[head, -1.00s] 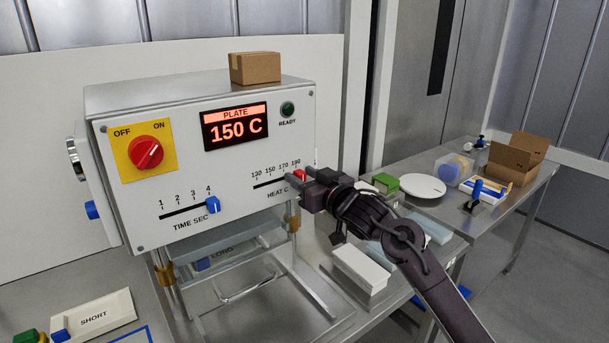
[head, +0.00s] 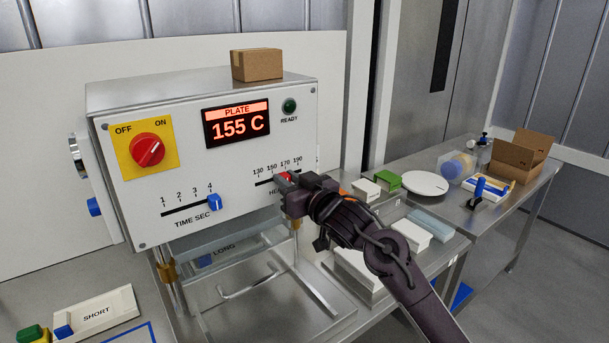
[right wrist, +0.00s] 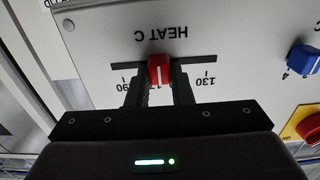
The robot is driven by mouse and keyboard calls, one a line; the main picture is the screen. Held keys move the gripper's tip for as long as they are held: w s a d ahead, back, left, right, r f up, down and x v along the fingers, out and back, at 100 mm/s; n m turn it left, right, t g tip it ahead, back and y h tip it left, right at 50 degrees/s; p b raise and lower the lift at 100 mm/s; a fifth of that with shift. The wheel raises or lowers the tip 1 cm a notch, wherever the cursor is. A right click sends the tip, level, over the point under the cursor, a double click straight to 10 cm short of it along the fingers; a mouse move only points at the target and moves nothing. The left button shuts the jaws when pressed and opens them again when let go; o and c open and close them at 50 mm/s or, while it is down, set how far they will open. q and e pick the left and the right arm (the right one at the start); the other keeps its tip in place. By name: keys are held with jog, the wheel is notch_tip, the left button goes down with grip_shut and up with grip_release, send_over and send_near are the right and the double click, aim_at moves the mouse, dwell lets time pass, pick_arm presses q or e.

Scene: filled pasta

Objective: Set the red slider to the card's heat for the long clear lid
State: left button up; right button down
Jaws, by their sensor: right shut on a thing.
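The red slider (head: 286,176) is on the HEAT C scale of the grey sealing machine (head: 150,215). It also shows in the right wrist view (right wrist: 160,72). It sits between the 130 and 190 ends, around the 150 to 170 part; the fingers hide its exact mark. My right gripper (head: 283,182) is shut on the slider, one finger on each side, which the right wrist view also shows (right wrist: 160,84). The plate display (head: 236,124) reads 155 C. I cannot make out a card with heats. My left gripper is not in view.
The blue time slider (head: 214,202) stands at about 4. The red knob (head: 148,149) is on a yellow OFF/ON plate. A SHORT-labelled block (head: 98,313) lies at the lower left. White boxes and a green block (head: 388,181) are on the right bench.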

jog(key=shift+s+a, duration=0.7)
jog(key=shift+a, duration=0.2)
jog(key=c, duration=1.3)
grip_release()
jog(key=shift+d, duration=0.1)
jog(key=b+v, duration=0.2)
jog(key=v, duration=0.5)
jog(key=shift+s+d, duration=0.25)
